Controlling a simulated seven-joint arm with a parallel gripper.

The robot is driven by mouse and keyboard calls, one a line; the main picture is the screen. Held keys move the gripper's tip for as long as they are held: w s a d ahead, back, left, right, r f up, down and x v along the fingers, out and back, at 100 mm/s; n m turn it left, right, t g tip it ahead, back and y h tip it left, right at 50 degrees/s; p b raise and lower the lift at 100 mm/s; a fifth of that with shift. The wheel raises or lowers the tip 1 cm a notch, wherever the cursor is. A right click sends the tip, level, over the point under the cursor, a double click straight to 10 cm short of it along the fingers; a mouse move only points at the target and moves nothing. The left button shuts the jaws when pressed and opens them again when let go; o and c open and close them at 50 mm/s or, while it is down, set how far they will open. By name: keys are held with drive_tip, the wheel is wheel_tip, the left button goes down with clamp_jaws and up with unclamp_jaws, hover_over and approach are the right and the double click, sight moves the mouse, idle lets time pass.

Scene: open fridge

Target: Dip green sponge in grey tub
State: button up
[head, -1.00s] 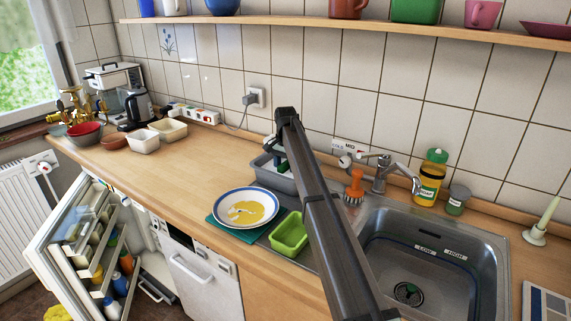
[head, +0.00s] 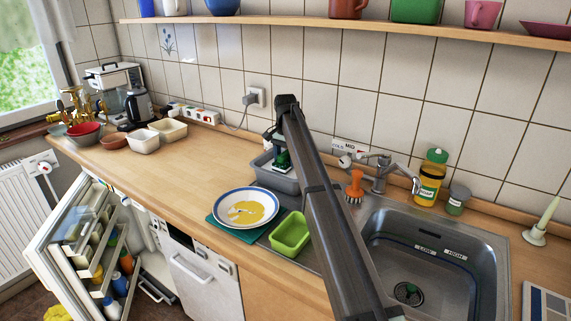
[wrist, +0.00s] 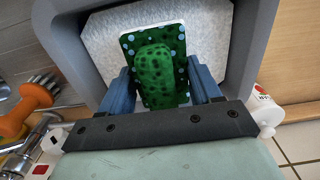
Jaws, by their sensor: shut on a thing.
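The green sponge, dark green with pale blue dots and a rounded green grip on top, is in the wrist view (wrist: 182,98). My gripper (wrist: 163,88) is shut on the grip, with one blue finger on either side. The grey tub (wrist: 68,28) surrounds the sponge there, with a pale speckled fill inside. In the head view the grey tub (head: 288,186) stands on the counter left of the sink, and the sponge (head: 283,160) hangs upright at its opening below my gripper (head: 277,141). I cannot tell whether the sponge touches the fill.
A plate with yellow smears (head: 246,208) and a light green tub (head: 290,233) stand in front of the grey tub. An orange brush (head: 354,187) and the tap (head: 378,172) are to its right. The counter to the left (head: 205,160) is clear.

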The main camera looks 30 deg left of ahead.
drive_tip(key=shift+r, duration=2.4)
drive_tip(key=shift+d, duration=0.1)
